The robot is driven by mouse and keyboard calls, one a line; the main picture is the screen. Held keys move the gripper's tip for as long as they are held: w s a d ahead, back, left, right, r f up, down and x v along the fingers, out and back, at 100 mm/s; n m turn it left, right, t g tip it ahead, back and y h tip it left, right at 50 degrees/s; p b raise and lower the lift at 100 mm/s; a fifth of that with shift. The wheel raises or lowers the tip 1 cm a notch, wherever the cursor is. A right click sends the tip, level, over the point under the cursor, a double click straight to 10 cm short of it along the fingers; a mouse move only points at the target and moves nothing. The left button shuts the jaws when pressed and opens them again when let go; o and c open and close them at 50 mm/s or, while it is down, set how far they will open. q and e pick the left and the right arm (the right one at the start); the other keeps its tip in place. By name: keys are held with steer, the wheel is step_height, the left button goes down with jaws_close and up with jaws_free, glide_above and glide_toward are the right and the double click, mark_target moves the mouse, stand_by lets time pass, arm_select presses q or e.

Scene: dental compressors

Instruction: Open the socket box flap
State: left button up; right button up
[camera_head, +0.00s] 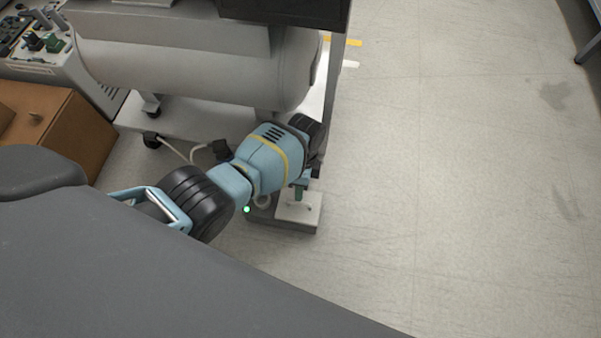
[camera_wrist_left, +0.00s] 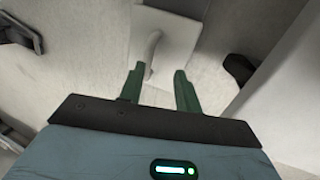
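The socket box (camera_head: 285,224) is a low grey box on the floor beside the compressor. A pale square flap (camera_head: 312,203) lies on its right part, and its raised edge cannot be made out. In the left wrist view the flap (camera_wrist_left: 178,30) lies ahead of the fingers, with a pale curved handle (camera_wrist_left: 152,46) on it. My left gripper (camera_head: 299,191) is above the box, pointing down, and partly hides it. In the left wrist view the gripper's green fingers (camera_wrist_left: 158,82) are apart with nothing between them. The handle's near end is close to the left fingertip; contact cannot be told.
A compressor with a large grey tank (camera_head: 200,60) stands on a wheeled frame just behind the arm. A cardboard box (camera_head: 75,135) and a control panel (camera_head: 45,45) are at the left. A white cable (camera_head: 172,148) runs near the box. The floor (camera_head: 460,190) at right is clear.

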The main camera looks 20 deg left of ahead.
arm_select(q)
steer(key=p+v, duration=0.3)
steer(key=v, duration=0.4)
steer(key=shift+r, duration=0.35)
steer(key=shift+w, duration=0.1)
